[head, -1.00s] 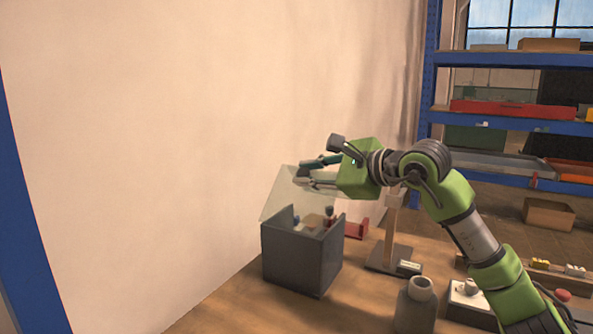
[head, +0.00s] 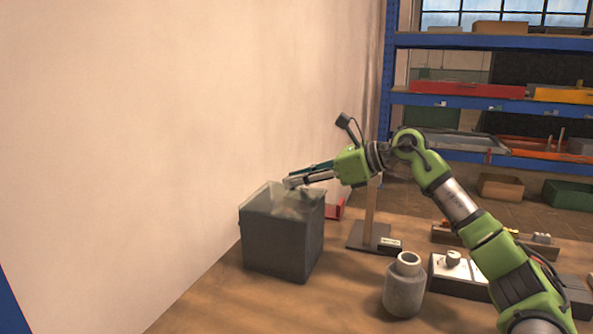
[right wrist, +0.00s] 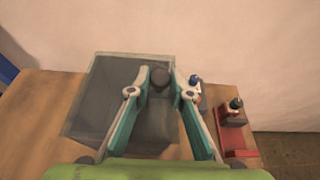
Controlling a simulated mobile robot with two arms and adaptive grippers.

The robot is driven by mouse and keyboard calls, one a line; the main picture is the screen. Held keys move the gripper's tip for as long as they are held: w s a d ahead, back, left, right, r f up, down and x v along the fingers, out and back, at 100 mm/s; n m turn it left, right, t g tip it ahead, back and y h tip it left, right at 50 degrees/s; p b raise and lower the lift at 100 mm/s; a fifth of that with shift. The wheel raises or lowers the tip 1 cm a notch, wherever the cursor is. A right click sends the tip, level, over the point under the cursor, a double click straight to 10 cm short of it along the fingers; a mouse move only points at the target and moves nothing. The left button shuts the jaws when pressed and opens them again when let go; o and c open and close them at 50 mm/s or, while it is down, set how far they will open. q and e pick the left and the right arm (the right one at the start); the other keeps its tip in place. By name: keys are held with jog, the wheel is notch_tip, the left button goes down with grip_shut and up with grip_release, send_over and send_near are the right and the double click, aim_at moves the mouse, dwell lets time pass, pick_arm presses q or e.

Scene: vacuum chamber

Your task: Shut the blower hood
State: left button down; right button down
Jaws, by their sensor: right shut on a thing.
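The blower hood is a dark grey box (head: 280,245) with a clear, see-through lid (head: 268,197), at the left end of the bench by the wall. The lid lies low over the box top, nearly level; I cannot tell whether it is fully seated. My right gripper (head: 290,183) is at the lid's right side, fingers pointing left, shut on part of the hood. In the right wrist view the gripper (right wrist: 160,82) has a dark round knob (right wrist: 161,76) between its fingertips, over the clear lid (right wrist: 105,85). The exact contact is unclear. My left gripper is out of view.
A grey bottle (head: 404,288) stands right of the box. Behind are a post on a dark base (head: 368,237) and a red item (head: 334,211). A white-topped device (head: 453,268) stands under my right arm. Bench space in front of the box is clear.

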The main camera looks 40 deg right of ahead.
jog(key=shift+f, duration=0.3)
jog(key=c, duration=1.8)
grip_release()
jog(key=shift+w+f, duration=0.1)
jog(key=shift+c, duration=0.2)
jog(key=shift+d, duration=0.1)
jog(key=v, duration=1.2)
